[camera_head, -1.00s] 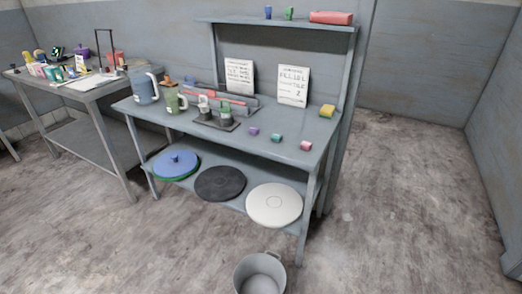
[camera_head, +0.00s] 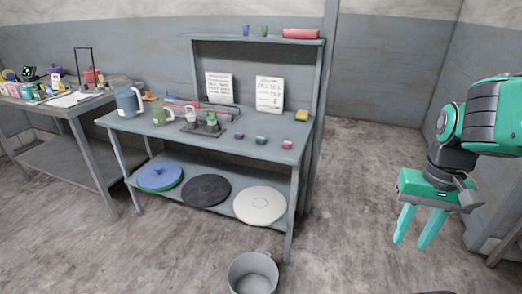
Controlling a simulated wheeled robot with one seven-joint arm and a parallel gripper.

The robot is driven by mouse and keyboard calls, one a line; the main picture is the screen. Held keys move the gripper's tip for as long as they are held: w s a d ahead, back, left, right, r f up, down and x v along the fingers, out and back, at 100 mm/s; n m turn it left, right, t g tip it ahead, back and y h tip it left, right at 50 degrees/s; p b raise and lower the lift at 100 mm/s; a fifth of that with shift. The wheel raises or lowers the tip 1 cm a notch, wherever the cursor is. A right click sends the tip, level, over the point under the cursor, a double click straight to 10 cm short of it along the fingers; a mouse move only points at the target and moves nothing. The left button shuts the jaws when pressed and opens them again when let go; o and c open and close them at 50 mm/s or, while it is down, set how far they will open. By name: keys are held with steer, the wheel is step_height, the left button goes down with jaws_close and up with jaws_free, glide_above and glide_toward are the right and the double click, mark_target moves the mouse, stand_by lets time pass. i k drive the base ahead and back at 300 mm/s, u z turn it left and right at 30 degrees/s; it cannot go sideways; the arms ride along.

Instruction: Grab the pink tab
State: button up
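A small pink tab (camera_head: 287,145) sits near the front right corner of the grey workbench top (camera_head: 215,148). A teal tab (camera_head: 261,140) and a purple tab (camera_head: 239,135) stand to its left in a row. My gripper (camera_head: 412,243) hangs at the right of the view, fingers pointing down, well apart from the bench and the pink tab. Its two teal fingers are spread with nothing visible between them.
A yellow block (camera_head: 302,115) lies behind the pink tab. Lids, including a white one (camera_head: 260,205), lie on the lower shelf. A grey bucket (camera_head: 253,274) stands on the floor in front. A second table (camera_head: 75,110) is at left. Floor right of the bench is clear.

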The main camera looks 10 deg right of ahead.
mark_target(287, 145)
steer(key=u, duration=0.1)
steer(key=i, duration=1)
steer(key=z, duration=0.05)
